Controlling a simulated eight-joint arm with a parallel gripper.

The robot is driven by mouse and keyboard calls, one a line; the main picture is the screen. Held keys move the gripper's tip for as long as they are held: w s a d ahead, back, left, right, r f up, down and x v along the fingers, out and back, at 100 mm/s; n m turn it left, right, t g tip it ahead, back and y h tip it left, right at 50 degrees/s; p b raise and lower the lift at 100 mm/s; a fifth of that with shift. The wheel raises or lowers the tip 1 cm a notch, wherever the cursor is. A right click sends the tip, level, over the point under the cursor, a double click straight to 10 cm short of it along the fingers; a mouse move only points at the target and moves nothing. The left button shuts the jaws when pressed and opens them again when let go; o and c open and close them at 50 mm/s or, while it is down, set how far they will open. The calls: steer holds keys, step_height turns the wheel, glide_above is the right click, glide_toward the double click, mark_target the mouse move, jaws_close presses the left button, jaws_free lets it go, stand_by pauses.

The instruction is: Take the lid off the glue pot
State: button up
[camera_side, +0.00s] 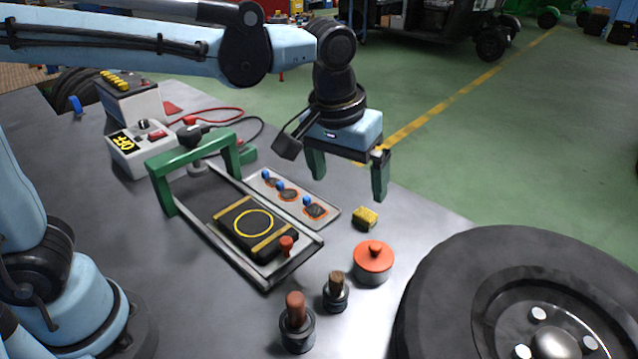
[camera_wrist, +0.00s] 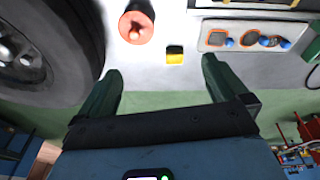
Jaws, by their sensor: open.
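The glue pot (camera_side: 372,272) is a short grey pot near the front of the bench, with a red-orange lid (camera_side: 375,252) and a small knob on top. The lid sits on the pot. In the wrist view the lid (camera_wrist: 137,27) shows at the top, left of centre, beyond my fingertips. My gripper (camera_side: 347,180) is open and empty, raised above the far edge of the bench, behind the pot and apart from it. Both green fingers also show in the wrist view (camera_wrist: 161,68), spread wide with nothing between them.
A yellow sponge-like block (camera_side: 365,218) lies behind the pot. Two small dark pots with brown tops (camera_side: 336,291) (camera_side: 297,322) stand in front-left. A large tyre (camera_side: 455,270) is close on the right. A tray with patches (camera_side: 325,222) and a green-framed press (camera_side: 160,190) lie left.

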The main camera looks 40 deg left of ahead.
steer(key=g, duration=0.1)
glide_toward(375, 246)
steer(key=f, duration=0.6)
steer(key=w+f, duration=0.1)
steer(key=f, duration=0.2)
steer(key=shift+w+f, duration=0.1)
steer(key=shift+f, duration=0.25)
steer(key=shift+d, duration=0.1)
steer(key=c, duration=1)
